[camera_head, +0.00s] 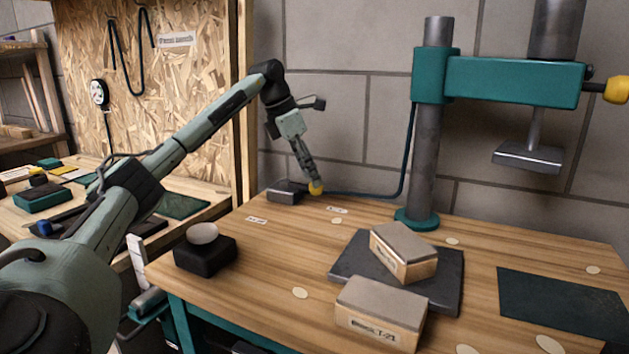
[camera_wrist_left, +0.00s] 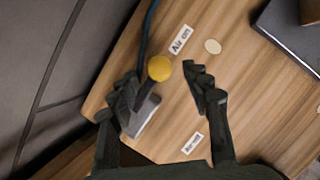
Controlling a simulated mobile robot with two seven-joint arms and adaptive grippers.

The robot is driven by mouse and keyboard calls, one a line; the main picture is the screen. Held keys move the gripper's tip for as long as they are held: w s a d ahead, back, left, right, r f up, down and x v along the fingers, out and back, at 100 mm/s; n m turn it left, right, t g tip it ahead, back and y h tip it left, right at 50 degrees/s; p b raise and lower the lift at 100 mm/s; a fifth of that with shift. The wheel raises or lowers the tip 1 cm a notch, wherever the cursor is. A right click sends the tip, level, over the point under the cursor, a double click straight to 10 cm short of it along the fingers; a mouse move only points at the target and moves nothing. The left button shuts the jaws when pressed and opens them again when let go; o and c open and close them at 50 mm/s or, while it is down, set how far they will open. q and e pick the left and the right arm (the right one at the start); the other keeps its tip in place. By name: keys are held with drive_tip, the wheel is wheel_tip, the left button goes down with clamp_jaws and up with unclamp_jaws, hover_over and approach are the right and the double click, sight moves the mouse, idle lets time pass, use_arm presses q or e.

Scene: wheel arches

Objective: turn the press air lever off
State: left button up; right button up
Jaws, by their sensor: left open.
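The press air lever ends in a yellow knob (camera_head: 316,187) at the back left of the wooden bench. The knob also shows in the left wrist view (camera_wrist_left: 160,68), beside the "Air on" label (camera_wrist_left: 181,39). The lever comes from a small grey valve block (camera_head: 287,192). The "Air off" label (camera_wrist_left: 193,143) lies farther from the knob, towards the bottom of that view. My left gripper (camera_head: 311,178) is open, pointing down at the knob. In the wrist view its fingertips (camera_wrist_left: 163,84) are on either side of the lever, the left one closer; I cannot tell if it touches.
A teal press (camera_head: 428,130) stands right of the lever, with an air hose (camera_head: 407,150) running to the valve. A black box with a pale button (camera_head: 205,252) sits at the front left.

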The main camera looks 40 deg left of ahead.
use_arm(q)
drive_tip(key=shift+x, duration=1.15)
drive_tip(key=shift+c, duration=0.2)
drive_tip(key=shift+w, duration=0.1)
clamp_jaws()
